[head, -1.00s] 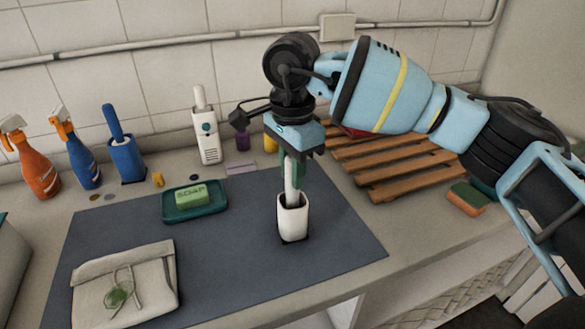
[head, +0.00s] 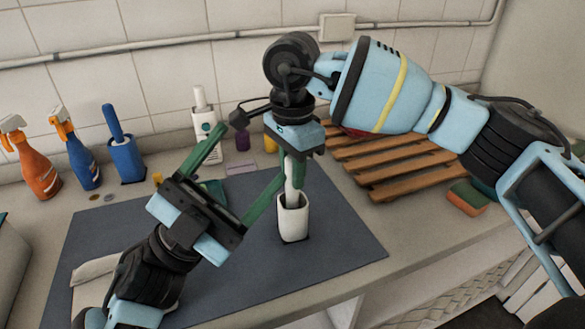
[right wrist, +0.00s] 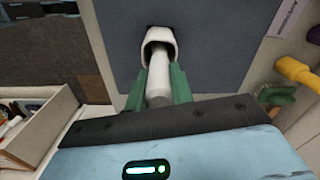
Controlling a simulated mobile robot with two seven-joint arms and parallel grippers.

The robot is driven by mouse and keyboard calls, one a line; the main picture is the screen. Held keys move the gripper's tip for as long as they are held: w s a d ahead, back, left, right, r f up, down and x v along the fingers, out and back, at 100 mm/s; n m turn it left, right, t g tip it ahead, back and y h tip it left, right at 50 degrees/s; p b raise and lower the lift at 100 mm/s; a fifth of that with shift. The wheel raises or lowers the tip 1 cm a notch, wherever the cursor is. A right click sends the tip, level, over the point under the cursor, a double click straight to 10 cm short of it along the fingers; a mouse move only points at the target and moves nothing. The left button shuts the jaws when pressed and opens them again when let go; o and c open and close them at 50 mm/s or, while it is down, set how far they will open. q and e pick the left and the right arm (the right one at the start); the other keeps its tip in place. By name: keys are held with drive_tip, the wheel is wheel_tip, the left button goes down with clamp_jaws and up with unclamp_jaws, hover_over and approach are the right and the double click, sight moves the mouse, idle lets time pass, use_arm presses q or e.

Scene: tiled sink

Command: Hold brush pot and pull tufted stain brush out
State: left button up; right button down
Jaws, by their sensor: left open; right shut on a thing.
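The white brush pot (head: 293,222) stands upright on the dark mat (head: 335,240), and its rim shows in the right wrist view (right wrist: 158,34). The white handle of the tufted stain brush (head: 290,194) stands in the pot; it also shows in the right wrist view (right wrist: 160,75). The brush head is hidden inside the pot. My right gripper (head: 292,172) is above the pot, shut on the brush handle, its green fingers (right wrist: 158,85) on both sides. My left gripper (head: 252,152) is open and empty, left of the pot, one finger near the pot's upper left side.
Orange (head: 36,168) and blue (head: 78,160) spray bottles, a blue brush holder (head: 126,160) and a white container (head: 207,125) stand at the back left. A slatted wooden rack (head: 400,165) and a sponge (head: 467,194) are at right. The mat's right part is clear.

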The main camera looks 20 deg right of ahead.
use_arm(q)
drive_tip(key=w+d+r+m+g+y, duration=0.25)
drive_tip(key=m+g+y, duration=0.2)
drive_tip(key=m, duration=0.75)
drive_tip(key=m+y, duration=0.6)
drive_tip(key=m, duration=0.5)
hover_over(280, 222)
drive_tip(key=a, duration=0.6)
wheel_tip(280, 222, down, 10)
drive_tip(key=f, duration=0.1)
drive_tip(key=f+m, duration=0.1)
drive_tip(key=f, duration=0.3)
drive_tip(key=a+f+m+y, duration=0.1)
drive_tip(key=f, duration=0.3)
drive_tip(key=a+f+m, duration=0.1)
drive_tip(key=f+m, duration=0.1)
drive_tip(key=f, duration=0.2)
drive_tip(key=shift+w+f+t+y, duration=0.2)
drive_tip(key=shift+t+y, duration=0.05)
drive_tip(key=shift+t, duration=0.1)
drive_tip(key=shift+x, duration=5)
drive_tip(key=c, duration=0.6)
drive_tip(key=o, duration=1)
